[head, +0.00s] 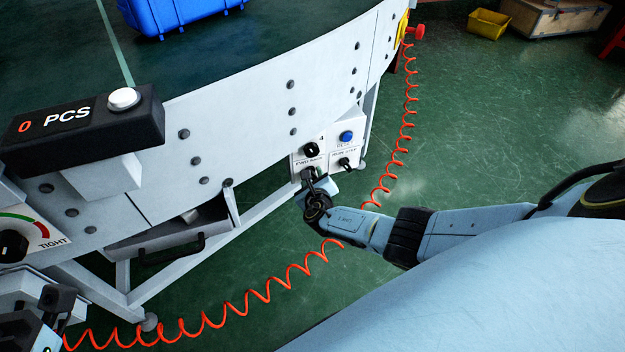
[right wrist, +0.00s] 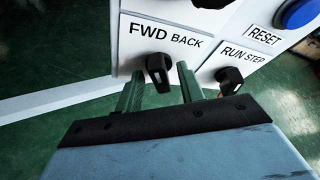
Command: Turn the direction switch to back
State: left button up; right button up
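The direction switch is a black knob (right wrist: 157,70) under the FWD BACK label on a white panel (head: 298,162). In the right wrist view it stands between the two green fingertips of my right gripper (right wrist: 160,82), with a gap on each side. That gripper is open. In the head view my right gripper (head: 312,184) is at the lower left of the panel and largely covers the switch. I cannot tell which label the knob points to.
The RUN STEP knob (right wrist: 230,80) is close to the right of the fingers, and a blue RESET button (head: 346,137) is above it. Another black knob (head: 311,149) is higher on the panel. A coiled red hose (head: 290,277) hangs near my right gripper. Open green floor lies right.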

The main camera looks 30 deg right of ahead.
jog(key=shift+c, duration=0.2)
grip_shut()
dwell(0.4)
jog(key=m+y, duration=0.1)
jog(key=m, duration=0.1)
jog(key=m+y, duration=0.1)
jog(key=m, duration=0.1)
jog(key=shift+d+y, duration=0.2)
jog(key=shift+y, duration=0.2)
jog(key=shift+d+m+t+y, duration=0.1)
jog(key=shift+m+t+y, duration=0.5)
jog(key=shift+m+y, duration=1.1)
jog(key=shift+m+h, duration=0.3)
jog(key=shift+m, duration=0.2)
